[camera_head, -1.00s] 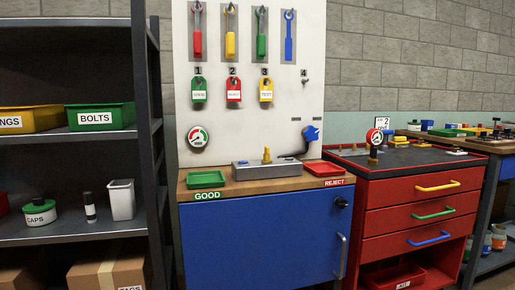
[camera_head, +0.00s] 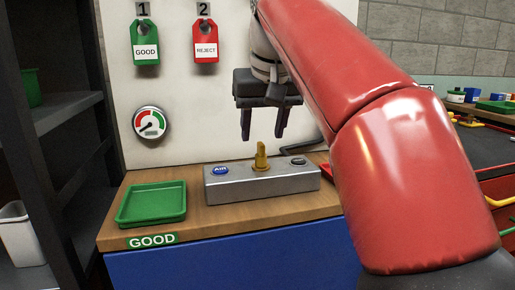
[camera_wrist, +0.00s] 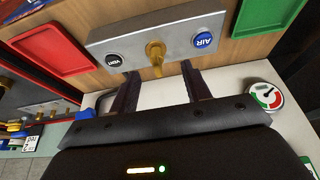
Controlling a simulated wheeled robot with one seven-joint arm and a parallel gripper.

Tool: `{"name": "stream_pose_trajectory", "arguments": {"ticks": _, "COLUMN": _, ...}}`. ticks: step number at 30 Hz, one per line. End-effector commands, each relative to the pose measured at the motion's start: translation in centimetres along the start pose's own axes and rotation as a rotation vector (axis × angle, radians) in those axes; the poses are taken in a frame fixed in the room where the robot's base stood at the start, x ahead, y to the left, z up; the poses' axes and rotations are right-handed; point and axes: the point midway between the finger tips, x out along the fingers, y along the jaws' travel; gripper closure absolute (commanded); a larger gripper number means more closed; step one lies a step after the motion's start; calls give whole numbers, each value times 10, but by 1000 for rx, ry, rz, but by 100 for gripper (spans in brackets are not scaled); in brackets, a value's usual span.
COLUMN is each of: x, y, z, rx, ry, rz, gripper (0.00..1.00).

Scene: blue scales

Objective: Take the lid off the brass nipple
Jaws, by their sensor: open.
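A brass nipple (camera_head: 261,158) stands upright on top of a grey metal block (camera_head: 235,188), between a blue AIR button and a dark VENT button. In the wrist view the nipple (camera_wrist: 155,55) lies beyond the fingers, roughly between their lines. I cannot make out a separate lid on it; only brass colour shows. My gripper (camera_head: 265,137) hangs above and slightly behind the nipple in the head view, fingers pointing down, open and empty. The fingers do not appear to touch the nipple.
An empty green GOOD tray (camera_head: 152,203) sits left of the block on the wooden bench top (camera_head: 205,222). A red tray (camera_wrist: 48,50) lies on its other side, mostly behind my arm in the head view. A pressure gauge (camera_head: 150,122) and tagged hooks are on the back panel.

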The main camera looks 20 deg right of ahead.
Motion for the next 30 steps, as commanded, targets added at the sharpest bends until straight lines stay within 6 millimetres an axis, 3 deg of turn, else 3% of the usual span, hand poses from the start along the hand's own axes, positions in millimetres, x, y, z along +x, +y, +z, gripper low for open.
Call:
{"name": "stream_pose_trajectory", "arguments": {"ticks": 18, "x": 73, "y": 8, "z": -16, "rx": -1, "ry": -1, "rz": 1, "gripper": 52}}
{"name": "stream_pose_trajectory", "arguments": {"ticks": 26, "x": 75, "y": 8, "z": -17, "rx": -1, "ry": 1, "rz": 1, "gripper": 52}}
{"name": "stream_pose_trajectory", "arguments": {"ticks": 30, "x": 75, "y": 8, "z": -17, "rx": -1, "ry": 1, "rz": 1, "gripper": 68}}
